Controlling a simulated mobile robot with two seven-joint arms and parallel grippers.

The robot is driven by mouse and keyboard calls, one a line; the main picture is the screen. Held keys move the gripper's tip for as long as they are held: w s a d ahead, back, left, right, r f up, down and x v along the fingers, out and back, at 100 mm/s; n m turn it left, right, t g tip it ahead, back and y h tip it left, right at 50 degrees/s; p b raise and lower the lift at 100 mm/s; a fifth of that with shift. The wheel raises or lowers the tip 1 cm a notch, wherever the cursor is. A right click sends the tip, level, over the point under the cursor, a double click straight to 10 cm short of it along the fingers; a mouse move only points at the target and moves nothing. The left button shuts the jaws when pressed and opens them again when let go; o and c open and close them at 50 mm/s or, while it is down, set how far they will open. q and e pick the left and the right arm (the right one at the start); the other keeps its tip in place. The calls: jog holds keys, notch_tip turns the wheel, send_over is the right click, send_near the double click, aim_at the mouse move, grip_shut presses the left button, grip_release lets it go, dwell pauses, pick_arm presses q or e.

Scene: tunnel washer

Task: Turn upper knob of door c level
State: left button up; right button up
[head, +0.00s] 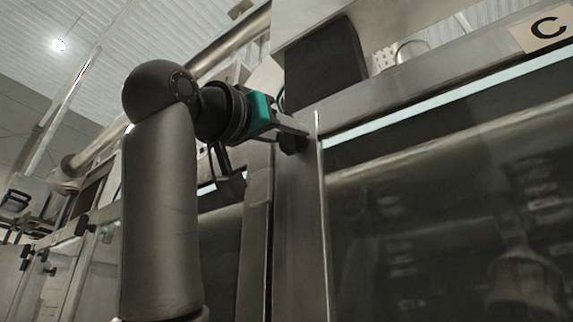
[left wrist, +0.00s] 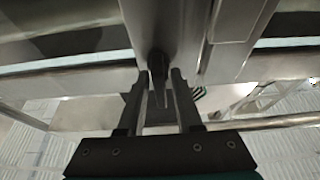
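Door c (head: 440,200) is a dark glass panel in a metal frame, with its "C" label (head: 548,30) at the upper right of the head view. The upper knob (head: 289,146) is small and black, at the panel's upper left corner, partly hidden by my left gripper (head: 297,131). In the left wrist view the knob (left wrist: 158,66) points toward the camera, between the fingertips of my left gripper (left wrist: 160,78). The fingers stand apart, with a gap visible beside the knob. Whether either finger touches it is unclear. My right gripper is in neither view.
A metal post (head: 258,225) stands left of door c. More doors with black knobs (head: 83,225) run along the left. A dark box (head: 325,65) and a small metal cylinder (head: 410,50) are above the door frame. A long pipe (head: 230,42) runs overhead.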

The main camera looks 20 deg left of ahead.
pick_arm(q)
grip_shut()
jog(key=shift+m, duration=0.5)
jog(key=m+h, duration=0.1)
jog(key=m, duration=0.1)
jog(key=shift+a+r+m+g+h, duration=0.1)
jog(key=shift+a+m+g+h, duration=0.05)
jog(key=shift+m+g+h, duration=0.2)
jog(key=m+g+h, duration=0.1)
jog(key=m, duration=0.1)
jog(key=m+h+p, duration=0.1)
jog(key=m, duration=0.2)
jog(key=m+g+h, duration=0.1)
jog(key=m, duration=0.1)
jog(key=shift+m+g+p, duration=0.35)
jog(key=shift+p, duration=0.05)
jog(key=m+g, duration=0.1)
jog(key=m, duration=0.2)
jog(key=m+g, duration=0.1)
jog(key=m, duration=0.2)
jog(key=shift+g+h, duration=0.3)
jog(key=shift+h, duration=0.05)
jog(key=shift+m+g+y, duration=0.25)
jog(key=shift+m+g, duration=0.15)
jog(key=shift+m, duration=0.85)
jog(key=shift+m+g+y, duration=0.25)
jog(key=shift+m+g, duration=0.15)
jog(key=shift+m, duration=0.85)
jog(key=shift+o, duration=1.2)
grip_release()
